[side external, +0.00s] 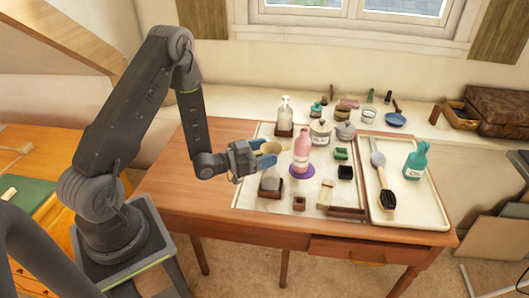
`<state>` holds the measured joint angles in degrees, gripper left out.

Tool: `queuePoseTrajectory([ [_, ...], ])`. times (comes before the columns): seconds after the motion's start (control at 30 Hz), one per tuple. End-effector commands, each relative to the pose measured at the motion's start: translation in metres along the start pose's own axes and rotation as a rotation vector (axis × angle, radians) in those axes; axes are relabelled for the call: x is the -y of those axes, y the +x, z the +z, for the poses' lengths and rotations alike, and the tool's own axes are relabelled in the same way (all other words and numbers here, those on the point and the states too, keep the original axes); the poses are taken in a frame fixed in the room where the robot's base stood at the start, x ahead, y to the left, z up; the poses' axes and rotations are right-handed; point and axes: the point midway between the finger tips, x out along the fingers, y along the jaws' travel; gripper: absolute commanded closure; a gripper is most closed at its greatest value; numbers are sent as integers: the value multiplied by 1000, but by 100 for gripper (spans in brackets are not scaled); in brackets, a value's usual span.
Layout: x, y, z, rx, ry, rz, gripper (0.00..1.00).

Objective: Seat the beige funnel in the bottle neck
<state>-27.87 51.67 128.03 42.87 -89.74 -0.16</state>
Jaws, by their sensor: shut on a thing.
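The beige funnel (272,148) is at the fingers of my gripper (265,162), left of the pink bottle (302,152). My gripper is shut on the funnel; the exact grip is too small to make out. The funnel's wide mouth faces up, and its lower part is partly hidden by the fingers. The bottle stands upright on a round purple base (302,173) on the pale mat. The funnel is apart from the bottle neck, beside its upper part.
A soap dispenser (285,115) stands behind the funnel. Jars (320,132) stand behind the bottle. At right, a tray (425,218) holds a brush (386,195) and a teal bottle (417,162).

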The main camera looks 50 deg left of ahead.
Motion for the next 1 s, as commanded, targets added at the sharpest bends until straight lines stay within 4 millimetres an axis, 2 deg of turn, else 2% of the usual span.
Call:
queuePoseTrajectory([
  [1.0,0,0,22,0,-1,0,61],
])
